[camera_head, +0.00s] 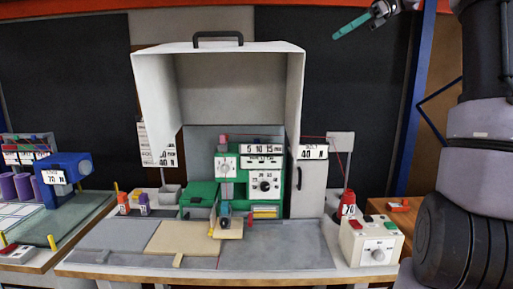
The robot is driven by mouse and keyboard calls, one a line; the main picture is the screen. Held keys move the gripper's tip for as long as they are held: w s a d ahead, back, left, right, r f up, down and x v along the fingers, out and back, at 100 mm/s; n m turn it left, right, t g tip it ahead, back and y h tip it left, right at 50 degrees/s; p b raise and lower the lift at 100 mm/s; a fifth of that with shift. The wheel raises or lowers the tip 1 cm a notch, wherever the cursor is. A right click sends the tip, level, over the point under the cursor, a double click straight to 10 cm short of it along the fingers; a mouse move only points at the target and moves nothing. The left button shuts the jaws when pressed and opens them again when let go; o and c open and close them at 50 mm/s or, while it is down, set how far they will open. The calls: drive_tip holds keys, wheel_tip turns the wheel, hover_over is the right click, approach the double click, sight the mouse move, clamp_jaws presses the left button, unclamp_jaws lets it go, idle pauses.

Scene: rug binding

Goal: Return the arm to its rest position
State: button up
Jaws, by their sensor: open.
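My gripper (381,12) is at the top right edge of the picture, partly cut off by the frame. A long teal piece (352,25) points down and left beside it; I cannot tell whether it is one of its fingers. The gripper is high above the bench, apart from everything on it. Nothing is visibly held. My thick dark and grey arm links fill the right edge.
A white hood (157,95) with a black handle stands over a green machine (198,192) on the bench (290,244). A control box (370,243) with a knob is at right. A blue machine (63,176) stands on the left table. A blue post (414,95) rises near my arm.

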drive_tip(key=s+f+n+t+h, duration=0.4)
drive_tip(key=s+f+n, duration=0.3)
drive_tip(key=s+f, duration=0.3)
drive_tip(key=s+a+f+n+t+h, duration=0.1)
drive_tip(key=s+f+n+t+h, duration=0.3)
drive_tip(key=s, duration=1.1)
wheel_tip(320, 180, down, 6)
drive_tip(key=n+h, duration=0.1)
drive_tip(key=n, duration=0.2)
drive_tip(key=shift+h, duration=0.4)
